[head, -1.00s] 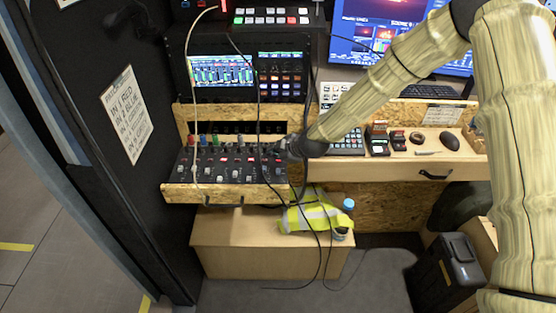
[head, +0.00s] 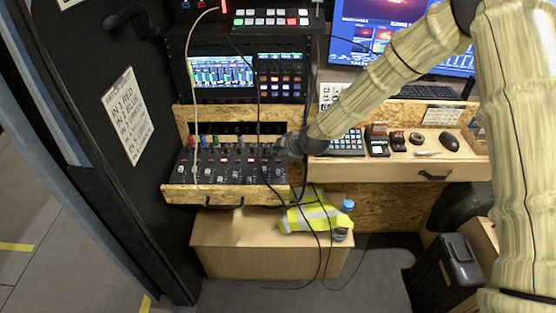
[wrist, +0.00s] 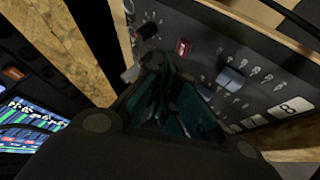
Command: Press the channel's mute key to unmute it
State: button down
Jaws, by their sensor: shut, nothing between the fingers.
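The mixer (head: 215,180) is a dark panel with coloured knobs and several red-lit keys, in a wooden tray at the left in the head view. My gripper (head: 281,149) is over its right end. In the wrist view, a red-lit key (wrist: 183,47) sits on the mixer strip (wrist: 262,92), near a dark knob (wrist: 147,31). A grey-blue fader cap (wrist: 230,78) and a white label reading 8 (wrist: 293,107) lie farther along. My gripper's fingers (wrist: 157,68) are shut and empty, close beside the red-lit key. I cannot tell whether they touch the panel.
Cables hang across the mixer in the head view. A monitor rack (head: 222,75) stands behind it. A keypad (head: 347,142) and a black mouse (head: 450,141) are on the desk to the right. A yellow vest (head: 308,216) and a blue-capped bottle (head: 347,207) are below.

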aim_at(276, 163)
jog(key=shift+r, duration=0.1)
notch_tip(276, 163, up, 6)
jog(key=p, duration=0.2)
jog(key=shift+p, duration=0.35)
dwell(0.6)
